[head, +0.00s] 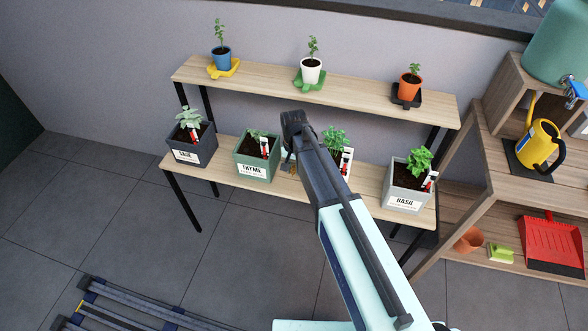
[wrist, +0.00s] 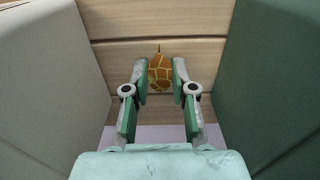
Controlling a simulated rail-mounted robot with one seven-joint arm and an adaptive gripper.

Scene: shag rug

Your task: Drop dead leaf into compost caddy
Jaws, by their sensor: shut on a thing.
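The dead leaf (wrist: 159,84) is golden brown with paler veins and a short stem. In the wrist view it lies between the two fingertips of my gripper (wrist: 160,72), which is shut on it. The leaf is at the slatted wooden shelf, in the gap between two planters; I cannot tell whether it still touches the wood. In the head view my gripper (head: 288,163) is mostly hidden by my arm, just right of the green THYME planter (head: 258,158). I cannot make out a compost caddy in either view.
The lower shelf also holds a dark SAGE planter (head: 192,148), a white-fronted planter partly behind my arm, and a grey BASIL planter (head: 408,190). Planter walls stand close on both sides of my gripper. Small pots line the upper shelf (head: 270,85). A yellow watering can (head: 541,141) stands right.

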